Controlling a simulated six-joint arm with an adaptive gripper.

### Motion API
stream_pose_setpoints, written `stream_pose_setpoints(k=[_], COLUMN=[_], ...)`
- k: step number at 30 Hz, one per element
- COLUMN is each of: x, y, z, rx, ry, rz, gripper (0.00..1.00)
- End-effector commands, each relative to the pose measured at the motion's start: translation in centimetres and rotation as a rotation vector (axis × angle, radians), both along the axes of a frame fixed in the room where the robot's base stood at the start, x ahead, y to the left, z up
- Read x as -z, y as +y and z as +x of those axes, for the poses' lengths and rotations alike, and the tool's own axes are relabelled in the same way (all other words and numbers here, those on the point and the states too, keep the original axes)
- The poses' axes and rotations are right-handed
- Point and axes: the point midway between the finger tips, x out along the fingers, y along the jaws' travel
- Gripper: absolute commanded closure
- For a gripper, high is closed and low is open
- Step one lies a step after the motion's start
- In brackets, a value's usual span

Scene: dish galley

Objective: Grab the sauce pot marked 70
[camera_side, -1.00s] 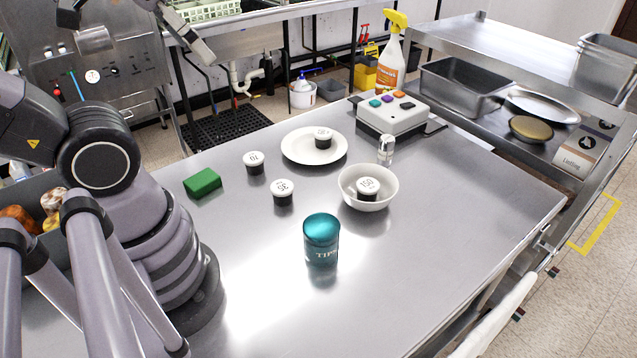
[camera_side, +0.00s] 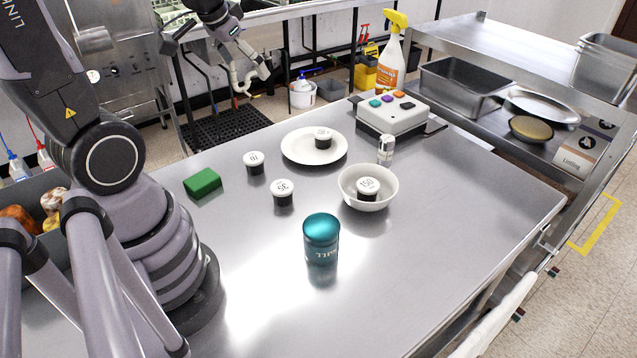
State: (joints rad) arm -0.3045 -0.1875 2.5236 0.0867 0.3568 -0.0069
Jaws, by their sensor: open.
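Several small dark sauce pots with white lids stand on the steel table. The one at the left back (camera_side: 254,163) has a short mark that looks like 70 or 10; I cannot read it surely. Another pot (camera_side: 283,193), in front of it, looks marked 35. A third pot (camera_side: 323,138) stands on the white plate (camera_side: 293,150), its mark too small to read. A fourth pot (camera_side: 367,188), in the white bowl (camera_side: 380,202), looks marked 150. My gripper (camera_side: 252,82) is open and empty, raised beyond the table's back edge in the picture, apart from all pots.
A green block (camera_side: 202,183) lies left of the pots. A teal-lidded tin (camera_side: 321,240) stands in front. A small shaker (camera_side: 385,150) and a button box (camera_side: 393,115) stand at the back right. The table's front right is clear.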

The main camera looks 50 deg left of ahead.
Motion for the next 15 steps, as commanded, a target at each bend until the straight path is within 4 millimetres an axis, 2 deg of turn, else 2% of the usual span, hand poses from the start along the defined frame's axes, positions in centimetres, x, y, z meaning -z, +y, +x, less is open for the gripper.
stream_pose_setpoints(k=[1,3,9,12,15], x=[2.4,5.2,13.1,15.8,17.5], y=[1.8,4.0,9.1,10.4,11.1], z=[0.7,1.4,1.3,0.6,0.2], rx=[-0.043,-0.087,-0.2,-0.238,-0.26], ry=[0.026,0.036,0.045,0.041,0.034], rz=[-0.006,-0.01,-0.043,-0.061,-0.072], gripper=[0.1,0.1,0.1,0.1,0.1])
